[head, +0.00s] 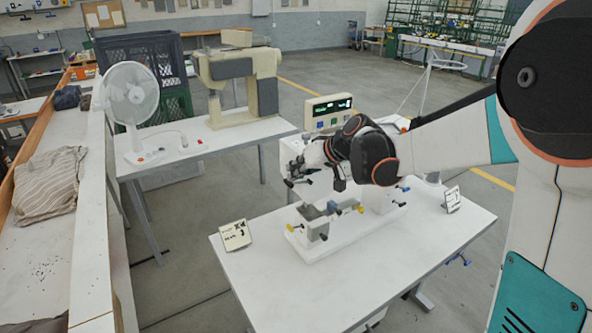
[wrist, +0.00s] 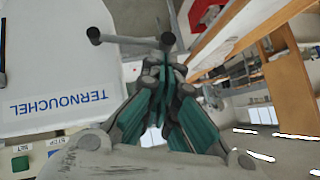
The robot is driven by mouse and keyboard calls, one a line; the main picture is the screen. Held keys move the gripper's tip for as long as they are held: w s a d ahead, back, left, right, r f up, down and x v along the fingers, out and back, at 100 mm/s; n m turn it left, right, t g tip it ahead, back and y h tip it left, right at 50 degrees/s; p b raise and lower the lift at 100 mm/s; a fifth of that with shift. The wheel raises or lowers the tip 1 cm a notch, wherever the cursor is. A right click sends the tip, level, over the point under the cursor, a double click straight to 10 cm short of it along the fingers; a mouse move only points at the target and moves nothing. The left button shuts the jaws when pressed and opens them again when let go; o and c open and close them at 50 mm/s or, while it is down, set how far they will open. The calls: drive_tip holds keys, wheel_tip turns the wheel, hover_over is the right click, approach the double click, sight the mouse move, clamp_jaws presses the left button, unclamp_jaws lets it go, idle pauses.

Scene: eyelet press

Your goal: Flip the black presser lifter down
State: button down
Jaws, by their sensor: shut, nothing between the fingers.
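The white eyelet press (head: 372,207) stands on the white table, its head largely hidden behind my arm. In the wrist view its white body (wrist: 60,60) fills the left side, with blue lettering. A dark lever with rounded ends (wrist: 130,40), perhaps the black presser lifter, crosses just beyond my fingertips. I cannot tell whether the fingers touch it. A small dark lever (head: 290,183) shows at the press head's left side in the head view. My gripper (wrist: 168,72) is shut and empty, its teal-padded fingers together. In the head view it is at the press head (head: 338,183), partly hidden.
A display box (head: 329,112) stands behind the press. Small printed cards (head: 235,235) stand on the table (head: 330,290); its front is clear. A second table at the back left holds a white fan (head: 132,95) and a beige sewing machine (head: 240,80).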

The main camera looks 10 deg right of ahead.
sight(286, 182)
drive_tip(key=shift+s+a+f, duration=0.1)
drive_tip(key=shift+a+f, duration=0.1)
drive_tip(key=shift+a, duration=0.05)
drive_tip(key=shift+s+a+f+n+t+h, duration=0.2)
drive_tip(key=shift+a+f+n+h, duration=0.25)
drive_tip(key=shift+h, duration=0.25)
drive_tip(key=shift+s+a+f+n+t+h, duration=0.1)
drive_tip(key=shift+a+f+n+t+h, duration=0.1)
drive_tip(key=shift+a+f+n+h, duration=0.3)
drive_tip(key=shift+a+f+h+b, duration=0.1)
drive_tip(key=shift+f+h+b, duration=0.2)
drive_tip(key=shift+f+b, duration=0.6)
drive_tip(key=shift+s+f, duration=0.1)
drive_tip(key=shift+f, duration=0.1)
drive_tip(key=shift+r, duration=0.1)
drive_tip(key=s+r+p, duration=0.5)
drive_tip(key=s+r, duration=0.2)
drive_tip(key=r, duration=0.3)
drive_tip(key=shift+s+d+r, duration=0.2)
drive_tip(key=shift+s+r, duration=0.1)
drive_tip(key=shift+r, duration=0.05)
